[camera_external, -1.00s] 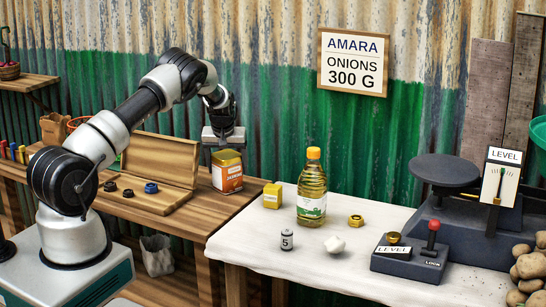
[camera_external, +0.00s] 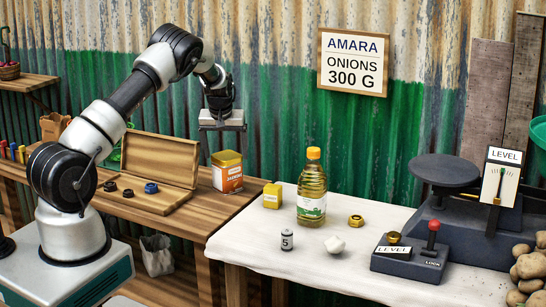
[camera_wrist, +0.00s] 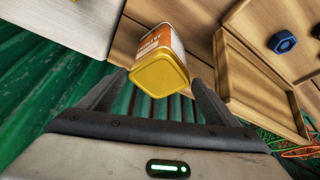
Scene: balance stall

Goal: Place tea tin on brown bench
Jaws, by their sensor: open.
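The tea tin (camera_external: 227,172), orange and white with a gold lid, stands upright on the brown bench (camera_external: 205,205), near its right end beside the wooden case. My gripper (camera_external: 221,150) is open and empty above the tin, its fingers pointing down. In the wrist view the tin (camera_wrist: 160,65) shows with its gold lid towards me, beyond the gap between the open fingers (camera_wrist: 155,98). The fingers are clear of it.
An open wooden case (camera_external: 160,170) with dark and blue rings lies left of the tin. The white-covered table (camera_external: 255,245) to the right holds a yellow box (camera_external: 272,195), an oil bottle (camera_external: 312,190) and a scale (camera_external: 460,215). The corrugated wall (camera_external: 265,120) stands close behind.

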